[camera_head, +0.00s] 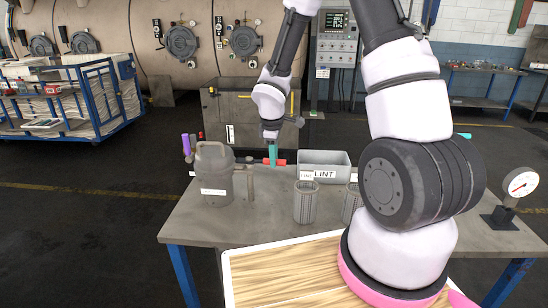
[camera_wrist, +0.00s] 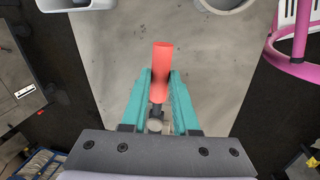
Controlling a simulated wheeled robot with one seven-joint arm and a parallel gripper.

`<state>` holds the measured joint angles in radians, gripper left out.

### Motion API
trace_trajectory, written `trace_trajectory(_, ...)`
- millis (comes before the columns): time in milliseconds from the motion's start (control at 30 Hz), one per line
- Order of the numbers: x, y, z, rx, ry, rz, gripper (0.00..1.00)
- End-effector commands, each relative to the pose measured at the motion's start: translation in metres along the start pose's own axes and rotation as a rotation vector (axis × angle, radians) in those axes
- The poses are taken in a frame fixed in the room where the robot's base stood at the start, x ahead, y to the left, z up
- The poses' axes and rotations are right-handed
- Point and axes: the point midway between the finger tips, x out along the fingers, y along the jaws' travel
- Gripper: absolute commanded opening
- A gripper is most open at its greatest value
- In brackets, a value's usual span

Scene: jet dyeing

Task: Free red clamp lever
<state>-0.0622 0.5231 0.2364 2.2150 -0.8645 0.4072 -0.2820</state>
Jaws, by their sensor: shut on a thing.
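The red clamp lever (camera_head: 279,161) shows as a short red bar at the back edge of the table, just right of the grey lidded pot (camera_head: 212,178). My gripper (camera_head: 272,155) is over it, pointing down. In the wrist view, the red lever (camera_wrist: 161,60) lies between the teal fingers of my gripper (camera_wrist: 161,82), which are shut on it. Its free end sticks out past the fingertips. A dark stem and a round grey part (camera_wrist: 155,126) show at its other end, partly hidden between the fingers.
A grey bin marked LINT (camera_head: 338,170) stands right of the lever. A mesh basket (camera_head: 306,204) stands in front, with another partly behind my arm. A purple handle (camera_head: 186,144) rises left of the pot. A dial gauge (camera_head: 520,184) stands at the table's right end.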

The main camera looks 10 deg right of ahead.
Motion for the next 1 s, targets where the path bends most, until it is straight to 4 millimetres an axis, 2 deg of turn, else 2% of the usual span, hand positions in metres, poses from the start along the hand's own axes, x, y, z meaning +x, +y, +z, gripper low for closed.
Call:
trace_trajectory(467,-0.006,-0.028,-0.011,0.409,-0.081,0.002,0.0)
trace_trajectory(1000,-0.012,-0.06,-0.039,0.909,-0.18,0.0,0.0)
